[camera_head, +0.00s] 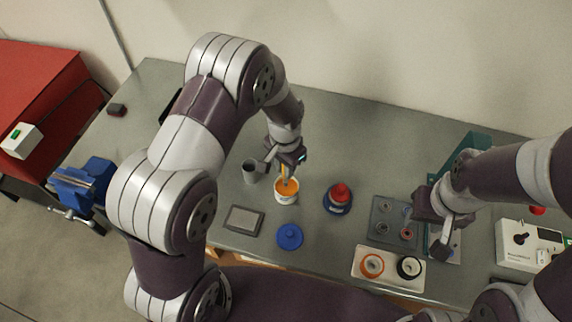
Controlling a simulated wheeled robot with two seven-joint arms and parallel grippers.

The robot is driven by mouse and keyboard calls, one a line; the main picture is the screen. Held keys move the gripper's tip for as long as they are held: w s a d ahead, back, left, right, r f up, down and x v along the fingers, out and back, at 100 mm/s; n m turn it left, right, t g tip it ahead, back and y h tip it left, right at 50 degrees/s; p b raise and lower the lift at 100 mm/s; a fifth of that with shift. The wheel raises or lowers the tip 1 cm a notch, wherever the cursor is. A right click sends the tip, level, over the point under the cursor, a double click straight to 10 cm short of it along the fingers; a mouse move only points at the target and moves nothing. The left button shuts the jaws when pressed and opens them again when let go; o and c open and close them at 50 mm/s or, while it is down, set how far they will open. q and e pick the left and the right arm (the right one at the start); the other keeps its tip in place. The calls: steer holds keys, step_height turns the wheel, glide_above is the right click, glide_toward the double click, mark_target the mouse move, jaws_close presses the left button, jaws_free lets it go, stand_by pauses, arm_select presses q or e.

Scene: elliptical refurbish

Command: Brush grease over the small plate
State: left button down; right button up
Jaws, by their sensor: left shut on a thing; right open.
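The small plate (243,220), flat, grey and rectangular, lies on the bench near its front edge. An open white tub with orange contents (286,192) stands to the right of and behind it. My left gripper (285,165) is above the tub, shut on an orange-handled brush (284,172) that points down into the tub. The brush's lower end is hidden in the orange contents. My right gripper (440,237) is open over the right part of the bench, beside a grey tray (382,214) with several round parts.
A blue lid (290,236) lies in front of the tub. A grey cup (250,171) stands left of it, a blue-and-red container (339,197) right. A pale holder with two rings (389,267) is at the front. A blue vise (82,180) is at the left edge.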

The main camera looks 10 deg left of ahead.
arm_select(q)
steer(key=shift+d+r, duration=0.1)
steer(key=shift+d, duration=0.2)
arm_select(e)
steer(key=shift+d, duration=0.3)
arm_select(q)
steer(key=shift+a, duration=0.15)
arm_select(e)
steer(key=shift+a, duration=0.15)
arm_select(q)
steer(key=shift+f, duration=0.3)
arm_select(e)
steer(key=shift+f, duration=0.25)
arm_select(q)
steer(key=shift+f+b, duration=0.25)
steer(key=shift+b, duration=0.1)
arm_select(e)
steer(key=shift+f, duration=0.15)
arm_select(q)
steer(key=shift+s, duration=0.1)
step_height(320, 180, up, 7)
steer(key=p, duration=0.6)
arm_select(e)
step_height(320, 180, up, 6)
